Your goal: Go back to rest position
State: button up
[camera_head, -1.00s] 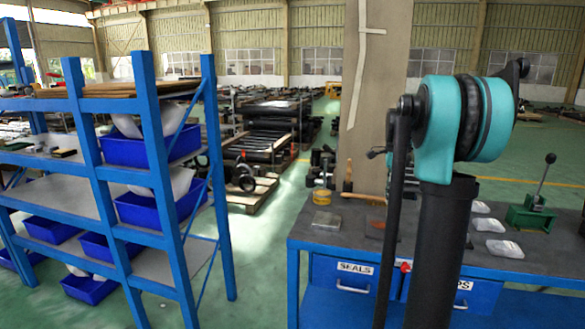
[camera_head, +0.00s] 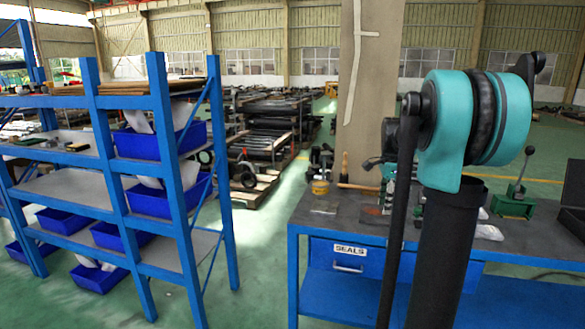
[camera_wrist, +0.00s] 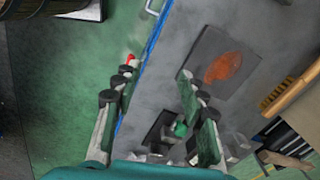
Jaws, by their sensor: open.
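My gripper (camera_wrist: 157,72) is open in the wrist view, its two green and grey fingers wide apart with nothing held between them. It points down over the front edge of a grey workbench (camera_wrist: 185,35); the left finger lies over the green floor side and the right finger over the bench top. A dark square plate with a rust-brown oval patch (camera_wrist: 222,68) lies on the bench just beyond the right finger. In the head view my teal and black arm stands in front of the workbench (camera_head: 300,219) and hides part of its top.
A blue shelf rack (camera_head: 166,130) with blue bins stands at left. Green floor lies free between rack and bench.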

jog(key=s+a+f+n+t, duration=0.1)
jog(key=s+a+f+n, duration=0.3)
jog(key=s+f+n, duration=0.2)
jog(key=s+a+f+n+t, duration=0.1)
jog(key=s+a+f+n, duration=0.2)
jog(key=s+f+n, duration=0.3)
jog(key=s+a+f+n+t, duration=0.1)
jog(key=s+a+f+n, duration=0.3)
jog(key=s, duration=1)
notch_tip(320, 180, down, 3)
jog(key=n, duration=0.2)
jog(key=shift+s+a+n+t, duration=0.2)
jog(key=shift+a+n+t, duration=0.1)
jog(key=shift+o, duration=0.3)
jog(key=shift+r, duration=0.15)
